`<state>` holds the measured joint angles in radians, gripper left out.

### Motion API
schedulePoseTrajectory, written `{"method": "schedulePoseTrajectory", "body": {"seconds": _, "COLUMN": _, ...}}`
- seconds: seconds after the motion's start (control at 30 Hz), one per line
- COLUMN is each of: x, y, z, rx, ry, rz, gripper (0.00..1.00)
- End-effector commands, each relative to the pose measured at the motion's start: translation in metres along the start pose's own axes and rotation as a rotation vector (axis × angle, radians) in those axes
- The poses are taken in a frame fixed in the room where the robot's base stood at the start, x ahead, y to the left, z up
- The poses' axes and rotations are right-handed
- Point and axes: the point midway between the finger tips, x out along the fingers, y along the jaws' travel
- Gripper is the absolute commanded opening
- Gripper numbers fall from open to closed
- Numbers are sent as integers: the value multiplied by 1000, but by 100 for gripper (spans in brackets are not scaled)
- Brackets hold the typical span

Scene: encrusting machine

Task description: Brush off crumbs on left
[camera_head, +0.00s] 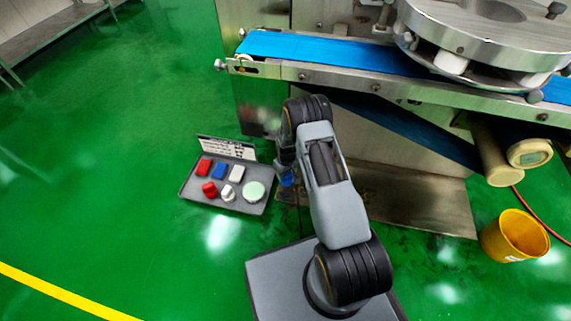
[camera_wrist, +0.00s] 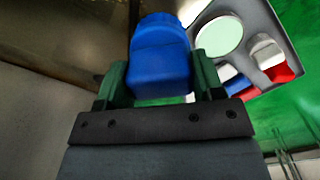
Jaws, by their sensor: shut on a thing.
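My gripper (camera_wrist: 158,78) is shut on a blue object (camera_wrist: 160,45), which sits between its two green fingers in the wrist view. Its rounded far end sticks out past the fingertips, and I cannot tell whether it carries bristles. In the head view a small blue patch of it (camera_head: 287,179) shows beside my arm, right of the grey tool tray and low in front of the machine. The blue conveyor belt (camera_head: 300,46) runs along the machine, above my gripper in the picture. I cannot make out any crumbs on the belt's left part.
The grey tray (camera_head: 190,190) on the green floor holds red, blue and white pieces and a pale green disc (camera_head: 253,191). A yellow bucket (camera_head: 514,236) stands at the right. The encrusting machine (camera_head: 430,200) blocks the space behind my arm.

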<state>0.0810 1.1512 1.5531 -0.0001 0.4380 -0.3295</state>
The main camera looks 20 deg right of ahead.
Motion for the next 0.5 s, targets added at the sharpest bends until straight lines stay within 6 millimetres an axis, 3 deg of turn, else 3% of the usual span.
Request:
{"method": "schedulePoseTrajectory", "body": {"seconds": 0.1, "x": -15, "y": 0, "z": -1, "rx": -1, "ry": 1, "rz": 0, "gripper": 43}}
{"method": "schedulePoseTrajectory", "body": {"seconds": 0.5, "x": -46, "y": -2, "z": -1, "rx": -6, "ry": 1, "rz": 0, "gripper": 43}}
